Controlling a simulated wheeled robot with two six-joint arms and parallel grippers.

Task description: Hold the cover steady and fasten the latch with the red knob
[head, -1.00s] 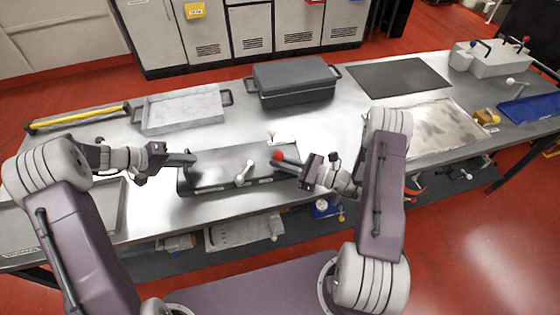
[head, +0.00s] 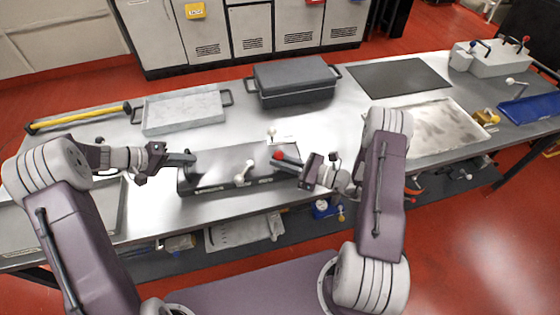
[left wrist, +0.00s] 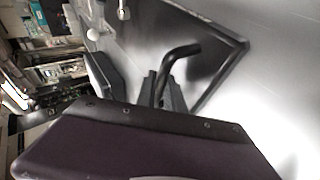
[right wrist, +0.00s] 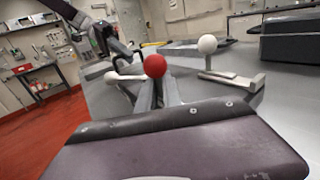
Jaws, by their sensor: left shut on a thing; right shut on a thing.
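The dark cover (head: 222,160) lies on the steel table, and its dark panel also shows in the left wrist view (left wrist: 200,60). My left gripper (head: 190,159) is shut on the black bent handle (left wrist: 183,50) at the cover's left end. The red knob (head: 278,156) is at the cover's right end, and it shows large in the right wrist view (right wrist: 155,66). My right gripper (head: 288,163) is shut on the latch with the red knob, whose ball stands just beyond the fingertips. The fingers hide much of this latch, so how far it is closed cannot be told.
A white-knobbed latch (head: 243,174) is on the cover's front side. Another white knob (head: 271,132) stands on a small plate behind the red knob. A grey tray (head: 183,112) and a dark lidded case (head: 295,82) stand behind. A dark mat (head: 398,77) lies at the back right.

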